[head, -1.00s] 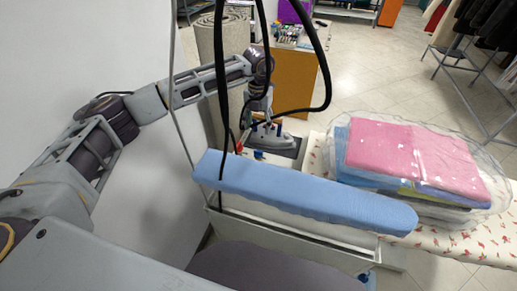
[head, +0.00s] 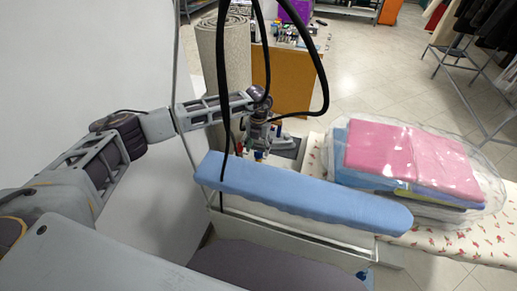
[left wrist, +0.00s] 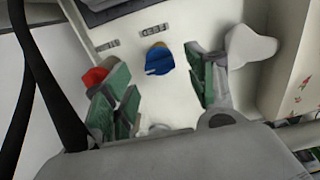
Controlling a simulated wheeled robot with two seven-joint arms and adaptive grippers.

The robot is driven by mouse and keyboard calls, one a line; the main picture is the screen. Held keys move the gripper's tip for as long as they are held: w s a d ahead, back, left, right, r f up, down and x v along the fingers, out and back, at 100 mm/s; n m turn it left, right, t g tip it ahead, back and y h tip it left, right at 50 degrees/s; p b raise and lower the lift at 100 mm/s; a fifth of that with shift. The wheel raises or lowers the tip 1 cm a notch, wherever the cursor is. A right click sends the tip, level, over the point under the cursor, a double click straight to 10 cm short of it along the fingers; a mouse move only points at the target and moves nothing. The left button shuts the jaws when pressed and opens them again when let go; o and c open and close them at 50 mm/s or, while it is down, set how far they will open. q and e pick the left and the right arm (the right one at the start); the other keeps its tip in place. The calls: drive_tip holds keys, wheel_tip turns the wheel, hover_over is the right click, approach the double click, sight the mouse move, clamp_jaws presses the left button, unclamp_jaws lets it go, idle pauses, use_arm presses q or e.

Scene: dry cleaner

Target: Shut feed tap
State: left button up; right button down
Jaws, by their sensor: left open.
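Two taps stand on a pale panel in the left wrist view: one with a blue handle (left wrist: 158,60) and one with a red handle (left wrist: 95,77). In the head view my left gripper (head: 259,140) is behind the blue sleeve board.
The blue padded sleeve board (head: 300,192) lies in front of the gripper. Black hoses (head: 222,90) hang close to my arm. A bagged pile of folded laundry (head: 410,160) lies on the flowered ironing board (head: 440,240). A rolled carpet (head: 225,55) stands behind.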

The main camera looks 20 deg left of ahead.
sight(258, 154)
use_arm(q)
drive_tip(key=shift+f, duration=1.2)
drive_tip(key=c, duration=1)
